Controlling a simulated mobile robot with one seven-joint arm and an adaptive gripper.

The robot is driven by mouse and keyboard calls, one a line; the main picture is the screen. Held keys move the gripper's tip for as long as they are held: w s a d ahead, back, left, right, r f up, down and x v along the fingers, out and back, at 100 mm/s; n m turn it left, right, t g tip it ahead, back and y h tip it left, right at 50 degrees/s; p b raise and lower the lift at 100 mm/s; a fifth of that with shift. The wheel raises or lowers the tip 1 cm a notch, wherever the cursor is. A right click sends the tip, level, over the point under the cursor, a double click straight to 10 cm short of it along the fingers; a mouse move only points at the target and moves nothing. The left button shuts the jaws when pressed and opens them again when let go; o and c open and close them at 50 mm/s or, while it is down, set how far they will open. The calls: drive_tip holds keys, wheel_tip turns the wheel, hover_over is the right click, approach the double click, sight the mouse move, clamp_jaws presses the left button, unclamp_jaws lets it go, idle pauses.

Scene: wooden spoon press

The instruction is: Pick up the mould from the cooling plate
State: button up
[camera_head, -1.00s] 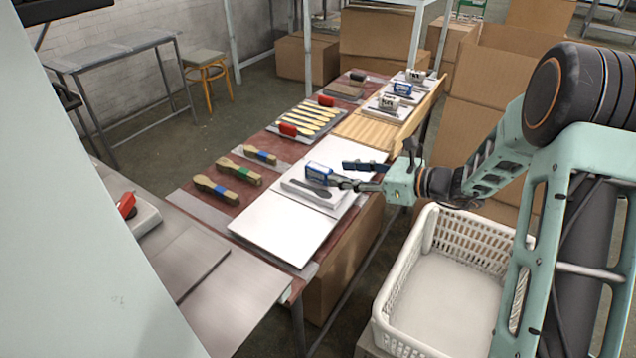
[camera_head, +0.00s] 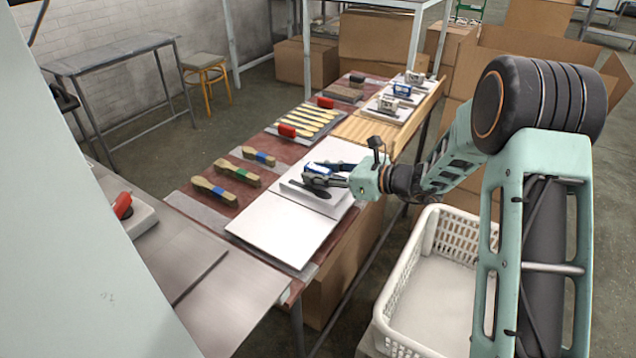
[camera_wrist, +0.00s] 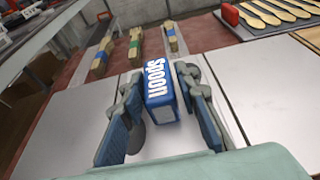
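The mould is a pale slab (camera_head: 296,195) with a dark spoon-shaped hollow and a blue-and-white block handle (camera_head: 317,168) on top. It lies on the white cooling plate (camera_head: 275,228) on the bench. In the wrist view the handle (camera_wrist: 161,98) shows the word "Spoon". My gripper (camera_head: 324,175) is open, with one finger on each side of the handle. In the wrist view my fingers (camera_wrist: 160,112) stand left and right of it with narrow gaps. The fingers hide part of the mould's slab and hollow.
Several brushes with coloured bands (camera_head: 224,191) lie left of the plate. A tray of wooden spoons (camera_head: 305,122) and more moulds (camera_head: 388,104) stand farther back. A white basket (camera_head: 440,270) is at the right, below bench height.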

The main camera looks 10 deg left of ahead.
clamp_jaws()
drive_tip(key=shift+r, duration=0.15)
drive_tip(key=shift+r, duration=0.1)
